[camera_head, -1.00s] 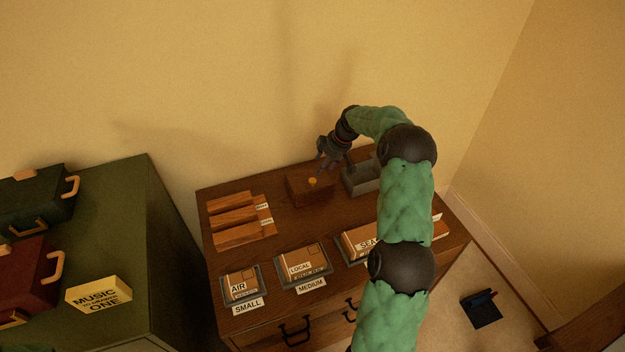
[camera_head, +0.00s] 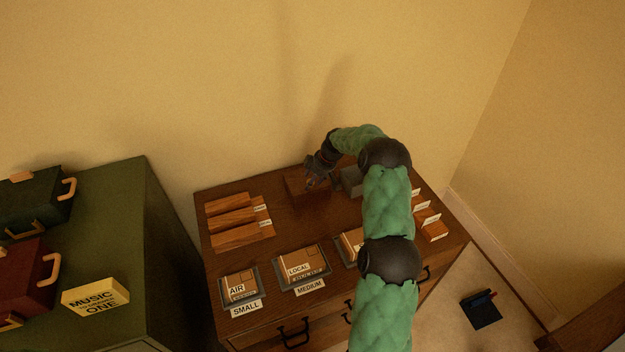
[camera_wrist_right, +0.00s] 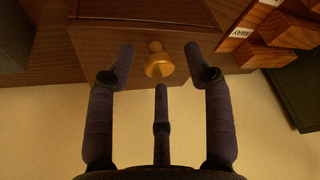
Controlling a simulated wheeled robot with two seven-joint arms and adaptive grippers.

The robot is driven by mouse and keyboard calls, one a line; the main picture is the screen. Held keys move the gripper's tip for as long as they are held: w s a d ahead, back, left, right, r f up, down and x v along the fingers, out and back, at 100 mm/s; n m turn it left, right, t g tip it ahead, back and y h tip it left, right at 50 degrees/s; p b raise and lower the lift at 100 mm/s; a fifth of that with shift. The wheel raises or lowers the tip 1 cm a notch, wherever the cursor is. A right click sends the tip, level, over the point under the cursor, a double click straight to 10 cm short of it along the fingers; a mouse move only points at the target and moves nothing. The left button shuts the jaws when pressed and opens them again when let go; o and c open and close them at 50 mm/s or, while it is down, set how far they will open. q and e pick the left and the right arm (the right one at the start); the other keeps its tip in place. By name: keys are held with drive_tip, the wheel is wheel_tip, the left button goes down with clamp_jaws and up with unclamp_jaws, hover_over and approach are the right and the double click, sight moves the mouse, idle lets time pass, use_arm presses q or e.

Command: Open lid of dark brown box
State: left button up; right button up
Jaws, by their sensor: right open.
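The dark brown box (camera_head: 294,187) sits at the back of the wooden desk, closed as far as I can see. In the right wrist view, the box (camera_wrist_right: 105,48) fills the upper middle. Its brass knob (camera_wrist_right: 158,62) stands out from the wooden face. My right gripper (camera_head: 311,184) is at the box and partly covers it in the head view. In the right wrist view, its open fingers (camera_wrist_right: 160,66) spread on both sides of the knob, with the third finger just below it. The knob is not gripped. My left gripper is out of view.
A grey open tray (camera_head: 351,181) stands right of the box, close to my right wrist. Wooden slats (camera_head: 237,222) lie to the left. Labelled parcels in trays (camera_head: 300,266) line the desk front. A green cabinet (camera_head: 120,225) with cases stands at left.

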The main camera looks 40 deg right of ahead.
clamp_jaws()
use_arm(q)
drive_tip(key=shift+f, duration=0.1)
use_arm(e)
drive_tip(key=shift+w+d+r, duration=0.15)
drive_tip(key=shift+w+r, duration=0.05)
drive_tip(key=shift+r, duration=0.2)
